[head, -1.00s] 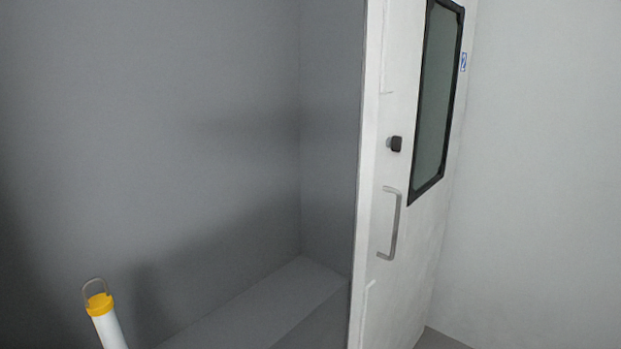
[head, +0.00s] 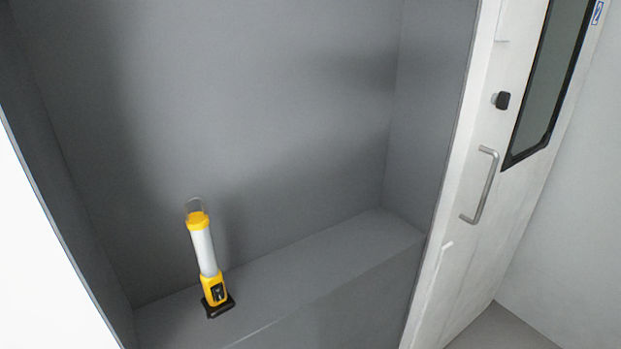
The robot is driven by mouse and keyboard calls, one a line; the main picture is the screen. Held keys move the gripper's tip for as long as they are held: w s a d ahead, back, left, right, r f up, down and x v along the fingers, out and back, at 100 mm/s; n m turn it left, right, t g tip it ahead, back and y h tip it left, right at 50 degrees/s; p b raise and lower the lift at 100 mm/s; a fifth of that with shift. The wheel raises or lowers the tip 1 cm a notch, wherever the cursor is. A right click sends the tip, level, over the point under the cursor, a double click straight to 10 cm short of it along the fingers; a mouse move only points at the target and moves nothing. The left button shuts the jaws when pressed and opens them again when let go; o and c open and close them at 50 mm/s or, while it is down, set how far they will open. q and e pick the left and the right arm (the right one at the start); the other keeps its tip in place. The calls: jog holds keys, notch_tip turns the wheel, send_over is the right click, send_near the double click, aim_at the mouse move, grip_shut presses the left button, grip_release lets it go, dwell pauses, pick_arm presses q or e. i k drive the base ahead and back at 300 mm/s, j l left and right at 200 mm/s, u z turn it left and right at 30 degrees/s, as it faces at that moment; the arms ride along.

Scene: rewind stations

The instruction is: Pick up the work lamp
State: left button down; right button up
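The work lamp (head: 204,252) stands upright, leaning slightly in the picture, on a grey ledge inside a recess. It has a yellow top cap with a thin wire loop, a white tube, and a yellow lower body on a black foot. It is in the left half of the head view. Neither of my grippers shows in the head view, and nothing touches the lamp.
The grey ledge (head: 330,262) is bare to the right of the lamp. Grey walls enclose the recess. A white door (head: 455,230) with a bar handle (head: 484,186), black knob (head: 502,100) and window stands at right. A white panel edge (head: 45,270) borders the left.

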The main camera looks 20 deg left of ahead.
aim_at(198, 223)
jog(key=k+j+u, duration=0.1)
jog(key=j, duration=0.25)
jog(key=k+j+u, duration=0.15)
jog(key=k+j, duration=0.15)
jog(key=k+j+u, duration=0.1)
jog(key=j, duration=0.35)
